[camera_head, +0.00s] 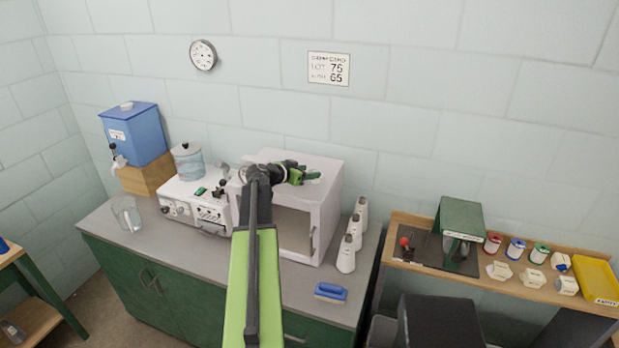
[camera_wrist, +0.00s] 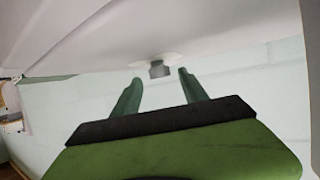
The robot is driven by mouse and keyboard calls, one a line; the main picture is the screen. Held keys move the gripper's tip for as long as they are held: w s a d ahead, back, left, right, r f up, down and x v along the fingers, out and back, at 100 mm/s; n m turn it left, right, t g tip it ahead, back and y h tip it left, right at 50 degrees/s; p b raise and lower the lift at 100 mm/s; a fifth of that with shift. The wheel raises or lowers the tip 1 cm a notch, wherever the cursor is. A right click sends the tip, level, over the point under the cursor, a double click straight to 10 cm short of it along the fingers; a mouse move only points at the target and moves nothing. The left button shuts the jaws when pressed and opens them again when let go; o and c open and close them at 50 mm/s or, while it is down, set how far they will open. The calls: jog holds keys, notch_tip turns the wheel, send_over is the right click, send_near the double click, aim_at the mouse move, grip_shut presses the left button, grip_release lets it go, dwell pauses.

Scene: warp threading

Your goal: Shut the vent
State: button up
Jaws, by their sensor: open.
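The vent appears to be the small grey knob (camera_wrist: 158,69) on a pale round plate on the white cabinet's top, seen in the wrist view. The white cabinet (camera_head: 328,200) stands on the counter with an opening in its front. My gripper (camera_wrist: 160,82) is open and empty, its two green fingers pointing toward the knob. The knob shows just past the fingertips, between their lines, and no touch is visible. In the head view my gripper (camera_head: 312,175) is over the cabinet's top, and the knob is hidden or too small to make out there.
Several white cones (camera_head: 346,254) stand right of the cabinet, with a blue brush (camera_head: 330,292) in front. A white control unit (camera_head: 195,205) with a pot (camera_head: 188,162) stands left of it. A blue tank (camera_head: 134,134) sits on a wooden block.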

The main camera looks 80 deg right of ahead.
jog(key=shift+x, duration=0.8)
